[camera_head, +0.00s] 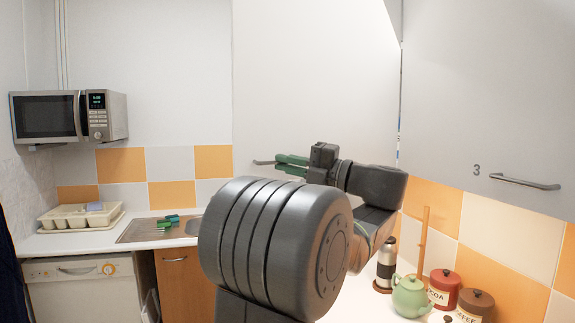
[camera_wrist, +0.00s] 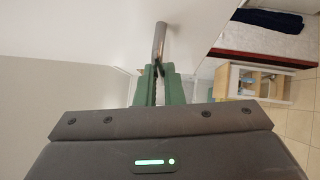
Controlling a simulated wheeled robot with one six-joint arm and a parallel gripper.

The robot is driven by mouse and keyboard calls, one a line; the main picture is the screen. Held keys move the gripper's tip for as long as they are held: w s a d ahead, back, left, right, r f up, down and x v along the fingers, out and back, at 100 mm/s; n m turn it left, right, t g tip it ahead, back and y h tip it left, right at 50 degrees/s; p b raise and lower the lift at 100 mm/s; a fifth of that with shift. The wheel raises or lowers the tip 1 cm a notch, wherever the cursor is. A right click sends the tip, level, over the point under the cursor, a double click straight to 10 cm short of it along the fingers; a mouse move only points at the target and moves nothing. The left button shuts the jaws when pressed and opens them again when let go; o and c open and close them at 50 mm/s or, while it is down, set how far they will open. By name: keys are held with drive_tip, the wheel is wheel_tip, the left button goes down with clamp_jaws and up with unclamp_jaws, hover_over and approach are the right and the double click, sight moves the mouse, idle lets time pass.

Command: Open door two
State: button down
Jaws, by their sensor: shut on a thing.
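A white cupboard door (camera_head: 315,75) fills the middle of the head view. I see no number on it; part of it is hidden behind my arm. Its metal bar handle (camera_head: 263,162) sticks out to the left of my gripper (camera_head: 290,163) near the door's lower part. My gripper's green fingers are shut on this handle. In the wrist view the handle (camera_wrist: 159,38) runs up from between the fingers (camera_wrist: 158,75). I cannot tell for certain how far the door stands open.
A cupboard door marked 3 (camera_head: 500,90) with a bar handle (camera_head: 525,181) is at the right. Below it stand a green teapot (camera_head: 411,297), red canister (camera_head: 444,287) and brown canister (camera_head: 475,303). A microwave (camera_head: 68,116) hangs at the left above a dish rack (camera_head: 80,216).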

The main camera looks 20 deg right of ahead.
drive_tip(key=c, duration=1.5)
unclamp_jaws()
drive_tip(key=shift+c, duration=0.2)
drive_tip(key=b+v, duration=0.3)
drive_tip(key=v, duration=1)
drive_tip(key=shift+s+d, duration=0.25)
drive_tip(key=shift+s, duration=0.05)
drive_tip(key=shift+f, duration=0.1)
drive_tip(key=p+x, duration=0.3)
drive_tip(key=x, duration=1.1)
drive_tip(key=shift+w+d, duration=0.1)
